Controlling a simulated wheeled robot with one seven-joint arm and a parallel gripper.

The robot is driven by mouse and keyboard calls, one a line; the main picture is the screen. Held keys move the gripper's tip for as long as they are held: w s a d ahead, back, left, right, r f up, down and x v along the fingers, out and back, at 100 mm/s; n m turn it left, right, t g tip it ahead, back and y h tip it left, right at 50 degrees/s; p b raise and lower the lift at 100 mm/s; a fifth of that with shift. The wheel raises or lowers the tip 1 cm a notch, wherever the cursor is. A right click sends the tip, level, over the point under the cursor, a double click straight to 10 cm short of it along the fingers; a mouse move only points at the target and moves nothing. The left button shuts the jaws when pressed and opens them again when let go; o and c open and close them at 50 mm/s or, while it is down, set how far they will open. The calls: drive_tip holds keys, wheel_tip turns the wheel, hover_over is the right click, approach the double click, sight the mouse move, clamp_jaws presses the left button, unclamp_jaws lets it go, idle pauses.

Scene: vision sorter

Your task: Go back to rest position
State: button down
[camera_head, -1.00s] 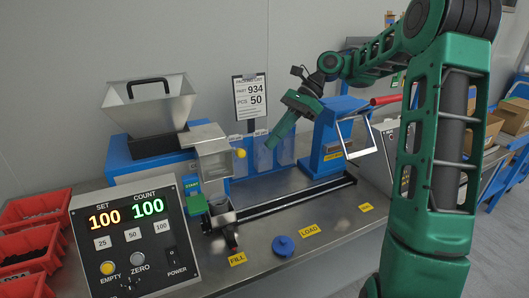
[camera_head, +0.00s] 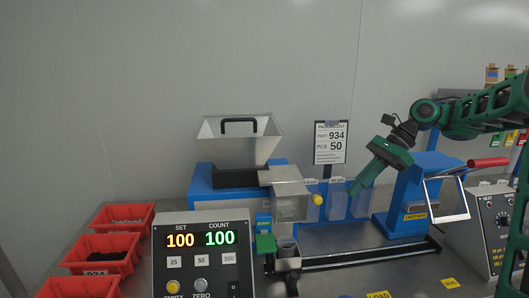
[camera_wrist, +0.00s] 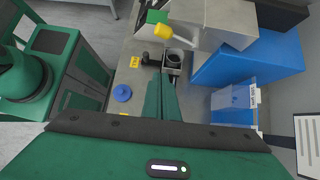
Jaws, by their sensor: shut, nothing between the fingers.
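My gripper (camera_head: 354,189) is on the green arm coming in from the right, tilted down to the left. It is shut and empty, in the air in front of the clear pouches (camera_head: 337,200). In the wrist view its green fingers (camera_wrist: 161,98) lie together, pointing toward the small grey cup (camera_wrist: 173,60) under the chute, with nothing between them.
The counter with lit display (camera_head: 202,240) reads SET 100, COUNT 100. Red bins (camera_head: 112,252) stand at left. A blue press (camera_head: 412,200) with a red-handled lever (camera_head: 487,162) stands at right. A blue round lid (camera_wrist: 122,93) lies on the bench.

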drive_tip(key=s+d+f+n+h, duration=0.2)
drive_tip(key=s+d+n, duration=0.1)
drive_tip(key=s, duration=0.7)
drive_tip(key=s+d+f+n+h, duration=0.3)
drive_tip(key=s+d+n, duration=0.1)
drive_tip(key=s, duration=0.7)
drive_tip(key=s+d+f+n+t+h, duration=0.1)
drive_tip(key=s+d+f+n+h, duration=0.2)
drive_tip(key=s, duration=0.8)
drive_tip(key=shift+s+d+n, duration=0.15)
drive_tip(key=shift+d+n, duration=0.25)
drive_tip(key=shift+n, duration=0.1)
drive_tip(key=shift+f, duration=0.1)
drive_tip(key=shift+w+f, duration=0.25)
drive_tip(key=shift+w, duration=0.35)
